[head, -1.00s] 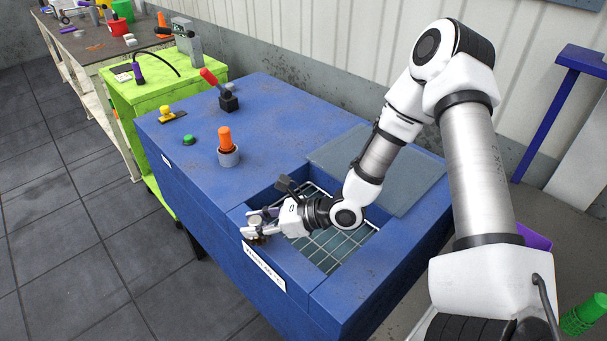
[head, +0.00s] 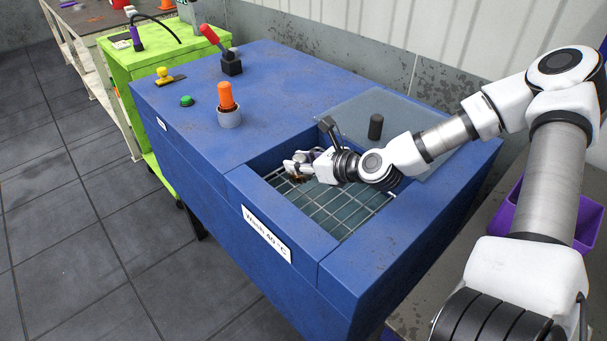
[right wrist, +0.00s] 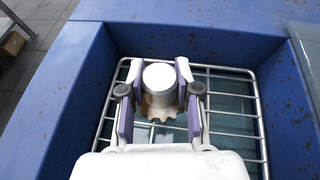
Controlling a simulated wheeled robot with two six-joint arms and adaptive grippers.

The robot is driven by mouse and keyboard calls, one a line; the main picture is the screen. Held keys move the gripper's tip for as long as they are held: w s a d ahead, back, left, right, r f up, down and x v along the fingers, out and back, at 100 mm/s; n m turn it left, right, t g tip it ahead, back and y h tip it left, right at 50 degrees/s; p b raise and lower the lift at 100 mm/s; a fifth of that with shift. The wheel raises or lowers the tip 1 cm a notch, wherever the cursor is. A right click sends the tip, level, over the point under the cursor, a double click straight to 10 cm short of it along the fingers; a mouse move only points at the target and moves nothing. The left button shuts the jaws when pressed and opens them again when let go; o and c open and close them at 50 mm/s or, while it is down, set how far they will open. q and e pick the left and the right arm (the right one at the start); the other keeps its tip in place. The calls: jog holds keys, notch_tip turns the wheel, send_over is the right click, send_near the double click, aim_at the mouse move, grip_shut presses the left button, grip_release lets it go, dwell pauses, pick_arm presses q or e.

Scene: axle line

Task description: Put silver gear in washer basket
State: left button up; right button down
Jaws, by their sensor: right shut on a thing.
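My right gripper (head: 291,168) is shut on the silver gear (right wrist: 160,78), which hangs between its fingers. In the right wrist view the gear has a bright round silver hub, with brownish teeth below it. In the head view the fingers hide most of it. The washer basket (head: 330,217) is a wire grid sunk in the blue washer's opening. It also shows in the right wrist view (right wrist: 232,132), below the gripper. The gear is over the basket near its far left part. I cannot tell whether it touches the wires. My left gripper is not in view.
The blue washer (head: 270,85) has walls around the opening. Its grey lid panel (head: 352,108) with a dark knob (head: 375,126) lies to the right.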

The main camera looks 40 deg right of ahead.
aim_at(308, 175)
jog(key=shift+f+b, duration=0.4)
jog(key=shift+f, duration=1.2)
jog(key=shift+f+b, duration=0.2)
jog(key=shift+b, duration=0.1)
jog(key=c, duration=0.8)
grip_release()
jog(key=shift+r, duration=0.1)
